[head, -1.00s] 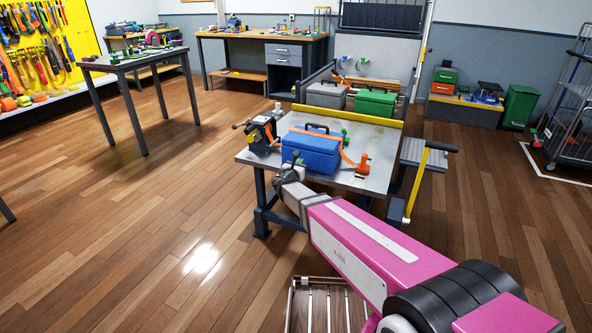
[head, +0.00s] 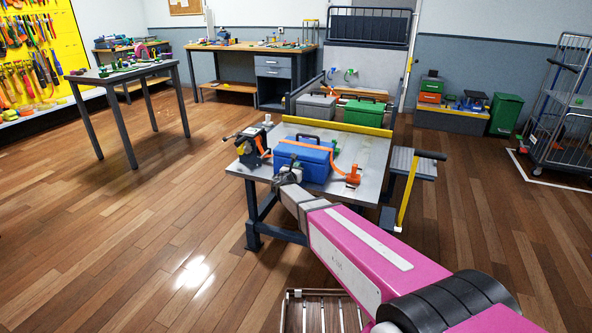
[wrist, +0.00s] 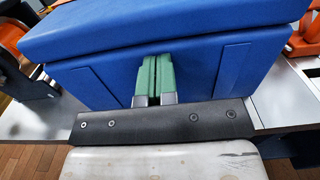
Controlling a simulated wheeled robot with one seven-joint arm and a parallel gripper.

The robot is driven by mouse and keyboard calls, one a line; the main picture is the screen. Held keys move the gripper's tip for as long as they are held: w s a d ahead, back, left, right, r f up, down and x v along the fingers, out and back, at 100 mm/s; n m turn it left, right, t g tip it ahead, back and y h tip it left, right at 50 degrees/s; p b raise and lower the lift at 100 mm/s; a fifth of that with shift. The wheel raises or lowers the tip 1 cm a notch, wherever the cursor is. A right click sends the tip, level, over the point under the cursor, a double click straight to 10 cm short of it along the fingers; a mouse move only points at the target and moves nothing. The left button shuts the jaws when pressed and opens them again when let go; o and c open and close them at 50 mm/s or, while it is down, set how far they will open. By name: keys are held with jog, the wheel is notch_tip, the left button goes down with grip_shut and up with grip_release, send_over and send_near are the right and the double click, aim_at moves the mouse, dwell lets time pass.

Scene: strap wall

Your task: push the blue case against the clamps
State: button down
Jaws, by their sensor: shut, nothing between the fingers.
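The blue case (head: 312,164) stands on the grey metal table (head: 368,155), with an orange strap (head: 290,145) across it. In the wrist view the case's blue side (wrist: 215,65) fills the upper half. My gripper (head: 287,172) is at the case's near side. Its two green fingers (wrist: 153,80) are together and empty, pointing at the case's face. They look to be at or touching it; a small gap cannot be ruled out. Small green parts, perhaps clamps (head: 335,146), show at the case's far side, partly hidden by it.
A vise-like tool (head: 250,143) stands at the table's left edge. An orange buckle (head: 353,175) lies right of the case. A yellow rail (head: 337,127) runs along the far edge, with grey (head: 316,107) and green (head: 363,112) boxes beyond.

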jog(key=x, duration=1.3)
jog(key=shift+f, duration=0.1)
jog(key=v, duration=1.4)
jog(key=s+d+f+m+g+h, duration=0.1)
jog(key=s+d+f+m+g, duration=0.1)
jog(key=s+d+m+g, duration=0.5)
jog(key=s+d+f+m+g+h, duration=0.1)
jog(key=s+d+f+m+g, duration=0.15)
jog(key=s+d+m, duration=0.85)
jog(key=s+d+f+m+g+y, duration=0.1)
jog(key=s+d+m+g+y, duration=0.1)
jog(key=s+m, duration=0.5)
jog(key=s+d+f+m+g+y, duration=0.1)
jog(key=s+d+m+g+y, duration=0.1)
jog(key=s+m+g+y, duration=0.3)
jog(key=s+m+y, duration=0.1)
jog(key=s+m, duration=0.1)
jog(key=s, duration=0.2)
jog(key=shift+s, duration=0.3)
